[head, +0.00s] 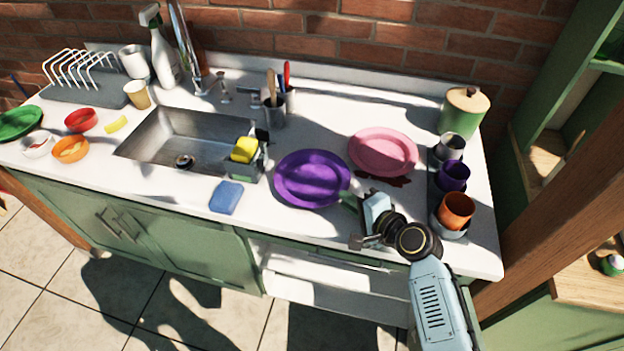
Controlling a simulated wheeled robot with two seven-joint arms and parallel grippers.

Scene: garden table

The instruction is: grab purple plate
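The purple plate (310,178) lies on the white counter, right of the sink. My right gripper (352,203) reaches in from the lower right and is at the plate's lower right rim. Its fingertips are small and partly hidden by the gripper body, so I cannot tell whether they are open or shut, or whether they touch the rim. My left gripper is not in view.
A pink plate (383,152) lies just right of and behind the purple one. Cups, including an orange one (456,210), stand at the right end. A blue sponge (226,197) lies left of the plate, near the sink (172,150). A utensil holder (273,112) stands behind.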

